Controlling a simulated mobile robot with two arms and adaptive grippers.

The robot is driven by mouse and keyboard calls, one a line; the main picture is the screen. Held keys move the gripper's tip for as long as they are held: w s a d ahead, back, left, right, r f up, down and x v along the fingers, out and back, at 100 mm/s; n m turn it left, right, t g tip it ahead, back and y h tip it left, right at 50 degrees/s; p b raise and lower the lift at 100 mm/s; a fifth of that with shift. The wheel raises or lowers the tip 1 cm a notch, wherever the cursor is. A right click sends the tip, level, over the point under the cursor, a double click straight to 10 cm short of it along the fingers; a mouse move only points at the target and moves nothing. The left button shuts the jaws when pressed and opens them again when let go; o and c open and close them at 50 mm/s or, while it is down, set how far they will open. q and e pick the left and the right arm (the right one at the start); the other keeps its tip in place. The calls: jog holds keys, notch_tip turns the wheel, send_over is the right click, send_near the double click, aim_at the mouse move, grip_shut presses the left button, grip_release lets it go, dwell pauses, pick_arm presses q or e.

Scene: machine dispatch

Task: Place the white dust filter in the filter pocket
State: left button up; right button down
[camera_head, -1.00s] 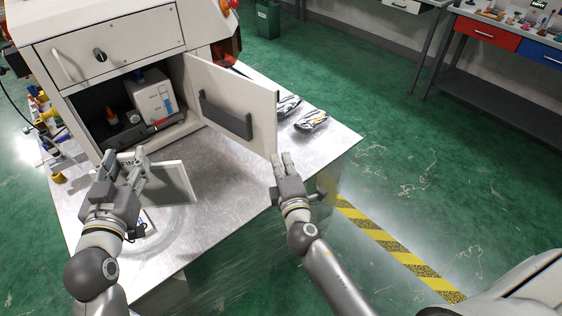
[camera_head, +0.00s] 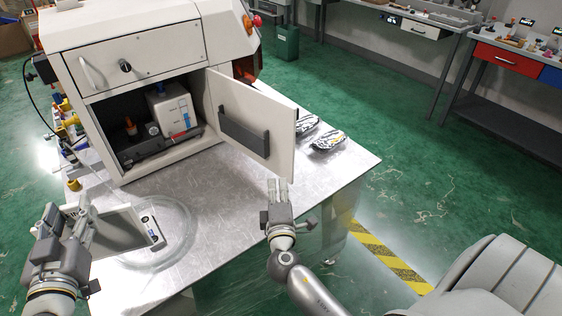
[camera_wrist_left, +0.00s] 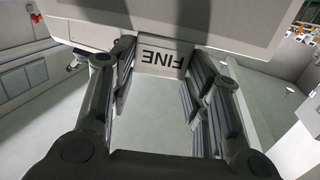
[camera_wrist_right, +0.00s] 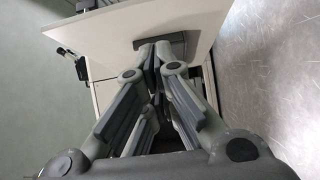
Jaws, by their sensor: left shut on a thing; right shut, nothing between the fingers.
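The white dust filter (camera_head: 118,230) is a flat framed panel with a grey face, held tilted at the table's left front. My left gripper (camera_head: 70,222) is shut on its tab, which reads "FINE" in the left wrist view (camera_wrist_left: 160,62). The cabinet compartment (camera_head: 122,110) stands open behind, with a white unit (camera_head: 168,108) on a dark base (camera_head: 150,148). I cannot make out the filter pocket for certain. My right gripper (camera_head: 277,190) is shut and empty by the lower edge of the open door (camera_head: 265,105).
The door swings out over the metal table (camera_head: 220,195) and carries a dark handle (camera_head: 243,138). Two wrapped black-and-white items (camera_head: 327,140) lie behind it. A clear round ring (camera_head: 185,240) and a small button panel (camera_head: 152,230) show beside the filter. The table middle is clear.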

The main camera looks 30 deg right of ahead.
aim_at(284, 154)
jog(key=p+x, duration=0.1)
jog(key=x, duration=0.1)
jog(key=d+x, duration=0.1)
jog(key=x, duration=0.2)
jog(key=s+p+x, duration=0.1)
jog(key=x, duration=0.2)
jog(key=shift+w+d+p, duration=0.15)
jog(key=shift+d+p, duration=0.15)
jog(key=shift+d, duration=0.15)
jog(key=shift+w+d, duration=0.1)
jog(key=shift+d, duration=0.5)
jog(key=shift+f, duration=0.1)
